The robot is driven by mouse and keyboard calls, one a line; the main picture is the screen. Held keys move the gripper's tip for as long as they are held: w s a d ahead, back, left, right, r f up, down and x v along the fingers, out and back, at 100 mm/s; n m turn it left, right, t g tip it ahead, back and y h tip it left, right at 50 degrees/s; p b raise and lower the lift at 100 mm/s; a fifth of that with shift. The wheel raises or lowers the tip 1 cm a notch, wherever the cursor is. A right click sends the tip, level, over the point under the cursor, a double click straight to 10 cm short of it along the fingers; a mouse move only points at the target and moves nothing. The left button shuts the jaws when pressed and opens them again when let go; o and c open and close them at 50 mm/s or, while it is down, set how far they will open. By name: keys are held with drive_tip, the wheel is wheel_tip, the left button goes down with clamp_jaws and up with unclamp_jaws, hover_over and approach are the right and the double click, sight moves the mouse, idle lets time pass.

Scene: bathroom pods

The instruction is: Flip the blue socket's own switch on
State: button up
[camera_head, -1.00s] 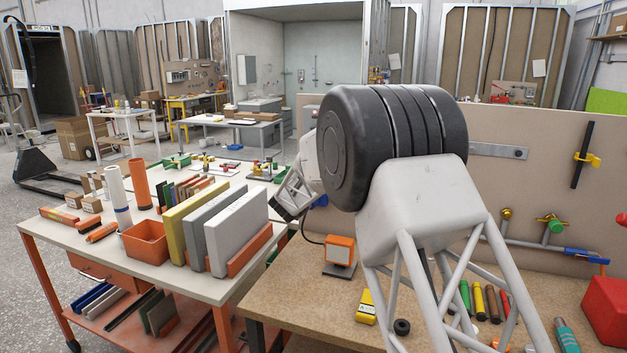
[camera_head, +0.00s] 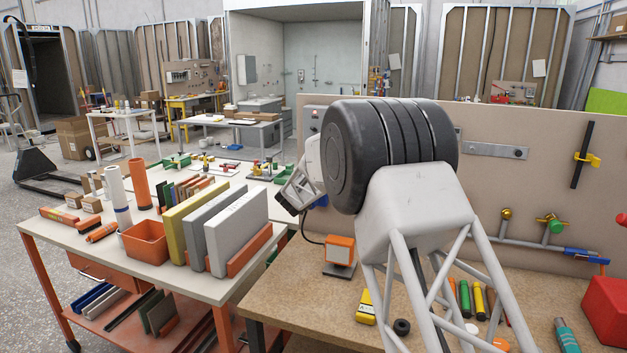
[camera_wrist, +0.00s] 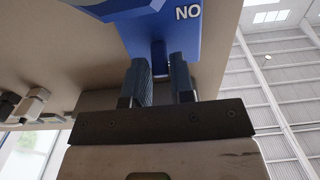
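The blue socket (camera_wrist: 205,25) fills the top of the wrist view, with a label reading "NO" in that picture. A narrow dark blue part (camera_wrist: 158,56) hangs from it between my fingertips; I cannot tell if this is its switch. My gripper (camera_wrist: 160,75) has its two dark ribbed fingers parted, close to the socket; contact is not clear. In the head view my gripper (camera_head: 296,190) is at the left end of the panel, and only a small blue piece (camera_head: 321,202) shows beside it. My arm hides most of the socket there.
The upright panel (camera_head: 480,185) bears a metal bar, pipes and valves. An orange-faced box (camera_head: 340,250), a yellow item (camera_head: 365,308) and a red box (camera_head: 607,310) are on the brown bench (camera_head: 280,290). The left table (camera_head: 90,245) holds boards and an orange bin (camera_head: 145,243).

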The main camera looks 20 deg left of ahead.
clamp_jaws()
drive_tip(key=shift+f, duration=0.1)
drive_tip(key=shift+f+t, duration=0.15)
drive_tip(key=shift+t, duration=0.25)
drive_tip(key=shift+f+t, duration=0.3)
drive_tip(key=shift+t, duration=0.6)
drive_tip(key=shift+f+t, duration=0.25)
drive_tip(key=shift+t, duration=0.65)
drive_tip(key=shift+o, duration=2.1)
unclamp_jaws()
drive_tip(key=shift+s, duration=0.15)
drive_tip(key=v, duration=0.7)
drive_tip(key=shift+s, duration=0.3)
